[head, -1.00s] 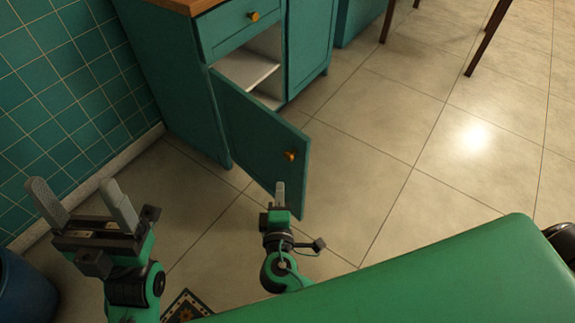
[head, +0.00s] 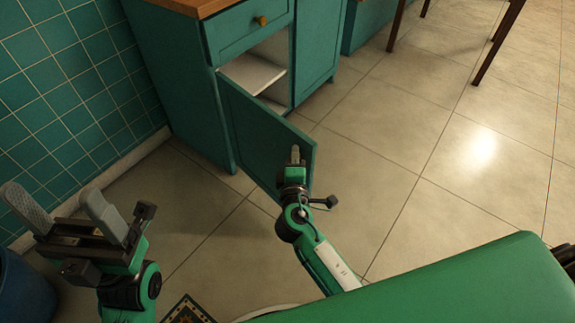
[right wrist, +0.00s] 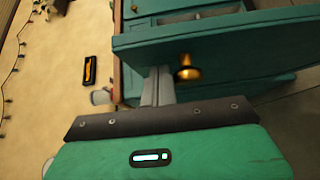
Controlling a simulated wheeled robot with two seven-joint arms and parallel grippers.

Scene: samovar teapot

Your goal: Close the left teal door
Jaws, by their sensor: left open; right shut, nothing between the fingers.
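The left teal door (head: 257,130) of the cabinet stands open, swung out toward me, with shelf space showing behind it. Its round brass knob (right wrist: 187,70) shows in the right wrist view; in the head view my right gripper hides it. My right gripper (head: 295,155) is shut and empty, in front of the door's outer face near its free edge. In the right wrist view its fingers (right wrist: 158,85) are beside the knob, close to the door; I cannot tell whether they touch it. My left gripper (head: 58,213) is open and empty at the lower left, away from the door.
The teal cabinet (head: 180,90) has a drawer (head: 243,32) above the opening and a closed right door (head: 318,45). A tiled wall (head: 60,80) is at left, a blue bin (head: 20,290) at lower left. Tiled floor right of the door is clear.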

